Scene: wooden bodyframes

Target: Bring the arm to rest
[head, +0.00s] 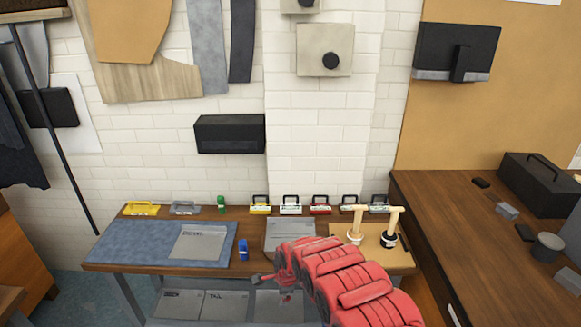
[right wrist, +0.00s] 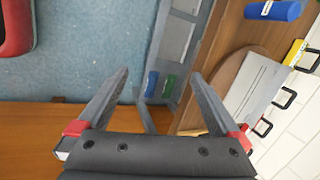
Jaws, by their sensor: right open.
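My right arm (head: 345,285) is red and reaches in from the lower right of the head view. It extends in front of the workbench. My right gripper (head: 263,279) shows small and dark at the arm's far end, near the bench's front edge. In the right wrist view the right gripper (right wrist: 160,74) has its two grey fingers spread wide, with nothing held between them. My left gripper is in neither view.
The workbench has a blue mat (head: 130,240), a blue cylinder (head: 243,250), a grey sheet (head: 290,235) and a wooden stand (head: 390,240) close beside my arm. Several handled blocks line its back edge. Grey labelled panels (head: 220,305) lie below. A brown desk (head: 450,225) stands right.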

